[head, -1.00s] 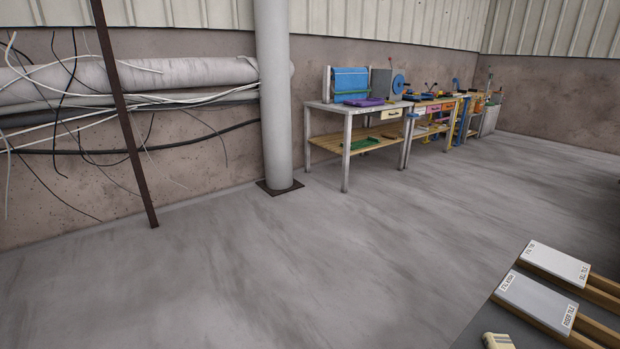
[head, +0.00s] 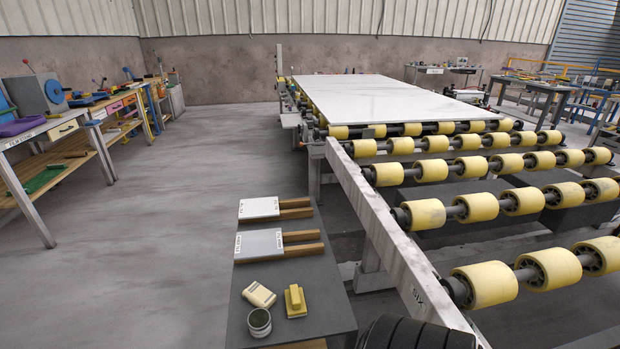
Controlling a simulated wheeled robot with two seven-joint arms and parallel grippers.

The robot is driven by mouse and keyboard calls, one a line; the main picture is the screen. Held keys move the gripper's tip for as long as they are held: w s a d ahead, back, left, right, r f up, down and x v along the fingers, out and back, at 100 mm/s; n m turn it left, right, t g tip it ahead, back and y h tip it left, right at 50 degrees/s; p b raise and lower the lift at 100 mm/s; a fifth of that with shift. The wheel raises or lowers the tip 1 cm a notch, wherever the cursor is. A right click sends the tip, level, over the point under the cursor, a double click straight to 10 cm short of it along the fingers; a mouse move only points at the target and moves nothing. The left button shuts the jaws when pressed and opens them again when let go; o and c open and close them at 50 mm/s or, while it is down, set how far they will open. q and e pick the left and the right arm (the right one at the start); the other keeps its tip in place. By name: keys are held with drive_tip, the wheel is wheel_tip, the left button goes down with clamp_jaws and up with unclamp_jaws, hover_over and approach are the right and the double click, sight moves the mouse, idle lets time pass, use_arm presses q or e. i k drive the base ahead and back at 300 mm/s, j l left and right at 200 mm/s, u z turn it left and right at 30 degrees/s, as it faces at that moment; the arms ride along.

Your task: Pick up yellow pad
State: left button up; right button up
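A yellow pad (head: 295,301) with a raised yellow grip lies on the dark grey tabletop (head: 262,333), near the bottom middle of the head view. A cream block with a label (head: 259,294) lies just left of it, apart from it. A small round tin with dark green contents (head: 259,322) stands in front of the block. Neither of my grippers shows in the view, and nothing touches the yellow pad.
Two labelled white tiles with wooden bars (head: 259,244) lie farther back on the table. A roller conveyor (head: 430,216) with a pale stone slab (head: 390,97) stands to the right. Workbenches (head: 75,155) line the left. The floor between is clear.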

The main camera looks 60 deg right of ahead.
sight(296, 306)
drive_tip(key=z, duration=1.65)
